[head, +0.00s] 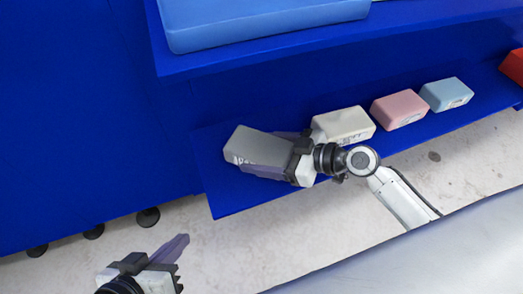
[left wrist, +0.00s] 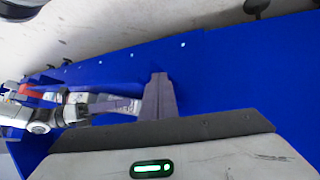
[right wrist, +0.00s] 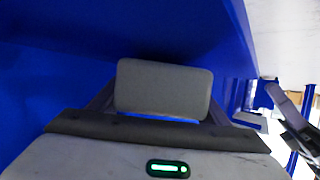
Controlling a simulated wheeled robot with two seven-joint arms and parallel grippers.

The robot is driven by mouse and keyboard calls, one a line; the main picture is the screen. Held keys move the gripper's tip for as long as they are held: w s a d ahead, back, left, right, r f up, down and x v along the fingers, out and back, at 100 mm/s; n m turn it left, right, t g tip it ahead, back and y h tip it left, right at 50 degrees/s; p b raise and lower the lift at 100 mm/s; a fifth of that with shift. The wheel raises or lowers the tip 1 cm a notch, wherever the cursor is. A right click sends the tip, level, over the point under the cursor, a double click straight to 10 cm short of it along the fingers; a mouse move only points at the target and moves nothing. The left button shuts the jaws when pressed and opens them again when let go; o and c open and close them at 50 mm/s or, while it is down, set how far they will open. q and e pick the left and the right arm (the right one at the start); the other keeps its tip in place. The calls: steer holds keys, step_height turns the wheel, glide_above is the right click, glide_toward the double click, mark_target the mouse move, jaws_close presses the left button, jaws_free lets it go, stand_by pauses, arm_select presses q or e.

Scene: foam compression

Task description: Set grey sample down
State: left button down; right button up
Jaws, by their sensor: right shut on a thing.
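The grey sample (head: 258,148) is a rounded block over the left end of the blue lower shelf (head: 232,198) in the head view. My right gripper (head: 270,155) is shut on it, with a finger along each side. In the right wrist view the sample (right wrist: 163,88) sits between the two fingers. I cannot tell whether its underside touches the shelf. My left gripper (head: 172,252) is empty and away from the shelf, at the lower left. In the left wrist view its fingers (left wrist: 160,85) are together.
A cream block (head: 343,124), a pink block (head: 399,109) and a light blue block (head: 446,94) stand in a row to the right on the lower shelf. A red object (head: 513,66) is at the right edge. A large blue block (head: 260,22) lies on the upper level.

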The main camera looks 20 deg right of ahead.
mark_target(289, 158)
arm_select(q)
steer(key=shift+f+b, duration=0.15)
steer(key=shift+b, duration=0.35)
arm_select(e)
steer(key=shift+f, duration=0.55)
steer(key=o, duration=1.2)
arm_select(q)
steer(key=shift+d, duration=0.1)
arm_select(e)
steer(key=shift+p+v, duration=0.3)
steer(key=shift+v, duration=0.75)
steer(key=p+v, duration=0.1)
steer(key=v, duration=0.7)
steer(key=shift+s+r, duration=0.1)
arm_select(q)
steer(key=shift+a, duration=0.2)
arm_select(e)
steer(key=shift+d, duration=0.1)
